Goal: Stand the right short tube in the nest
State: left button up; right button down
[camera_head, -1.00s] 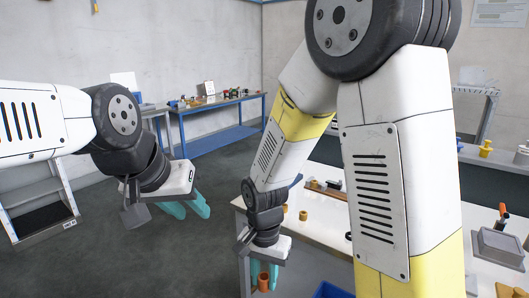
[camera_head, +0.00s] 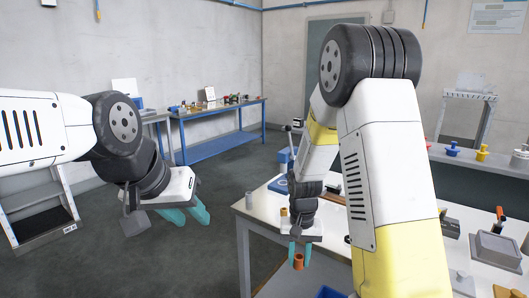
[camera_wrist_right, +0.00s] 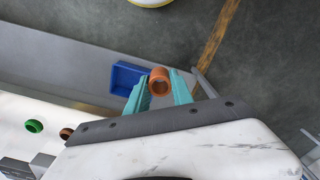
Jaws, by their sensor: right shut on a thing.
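My right gripper (camera_head: 300,252) is shut on a short copper-orange tube (camera_head: 298,262). In the right wrist view the tube (camera_wrist_right: 159,76) sits between the two teal fingertips (camera_wrist_right: 159,90), its round open end showing. In the head view the gripper points down, with the tube in front of the white table's near edge. My left gripper (camera_head: 187,216) hangs over the floor at the left, its teal fingers apart and nothing between them. I cannot make out which thing is the nest; the right arm hides part of the table.
A white table (camera_head: 252,207) carries a small tan tube (camera_head: 283,217) and a blue piece (camera_head: 277,186). The wrist view shows a green ring (camera_wrist_right: 33,126) and a brown ring (camera_wrist_right: 66,133). A blue bin (camera_head: 328,293) is at the bottom, near the held tube. A grey box (camera_head: 497,250) stands right.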

jog(key=w+d+f+n, duration=0.1)
jog(key=w+d, duration=0.2)
jog(key=d, duration=0.2)
jog(key=shift+w+d+f, duration=0.15)
jog(key=shift+d+f, duration=0.15)
jog(key=shift+f, duration=0.1)
